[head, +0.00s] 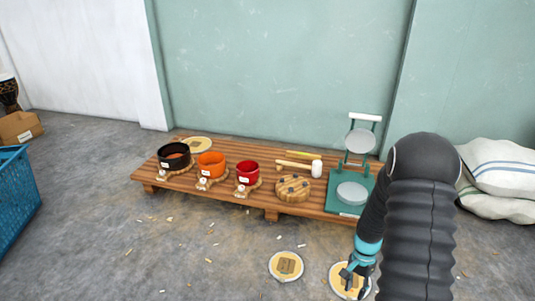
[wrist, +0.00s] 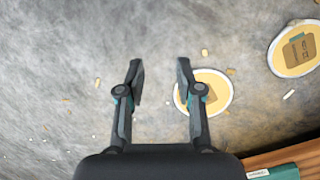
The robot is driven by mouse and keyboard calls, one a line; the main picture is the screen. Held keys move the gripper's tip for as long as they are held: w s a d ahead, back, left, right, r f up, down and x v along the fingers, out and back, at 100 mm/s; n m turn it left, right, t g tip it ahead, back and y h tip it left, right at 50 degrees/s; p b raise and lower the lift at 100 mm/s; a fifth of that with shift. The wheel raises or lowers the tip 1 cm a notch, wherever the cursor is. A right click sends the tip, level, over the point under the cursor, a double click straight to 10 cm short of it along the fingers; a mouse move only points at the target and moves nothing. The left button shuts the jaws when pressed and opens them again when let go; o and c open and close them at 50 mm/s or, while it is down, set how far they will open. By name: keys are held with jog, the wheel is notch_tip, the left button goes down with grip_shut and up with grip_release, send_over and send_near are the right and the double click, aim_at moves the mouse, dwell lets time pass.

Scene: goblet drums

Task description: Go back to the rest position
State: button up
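My gripper (head: 355,277) hangs low at the front right in the head view, in front of a round cream pad (head: 338,282) on the floor and partly hiding it. In the wrist view, my gripper (wrist: 160,72) has its two fingers spread apart. Nothing is between the fingers, only bare floor below. Another round pad (wrist: 296,49) lies further right.
A low wooden bench (head: 225,188) bears black (head: 174,156), orange (head: 211,164) and red (head: 247,173) pots, a mallet (head: 317,168) and a green press (head: 349,208). White sacks (head: 500,172) lie right, a blue crate (head: 15,195) left. Wood chips litter the open floor.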

jog(key=s+a+r+n+t+p, duration=0.1)
jog(key=s+r, duration=0.5)
jog(key=r, duration=0.7)
jog(key=s+a+r+n+t+p, duration=0.1)
jog(key=s+a+r+n+t, duration=0.3)
jog(key=r, duration=1)
jog(key=s+a+r+n+t+p, duration=0.1)
jog(key=s+a+r+n+t, duration=0.2)
jog(key=r, duration=1.1)
jog(key=shift+s+a+n+h, duration=0.4)
jog(key=shift+s+a+n, duration=0.5)
jog(key=shift+s+a, duration=1.45)
jog(key=shift+s+d+r, duration=0.1)
jog(key=shift+s+d, duration=0.35)
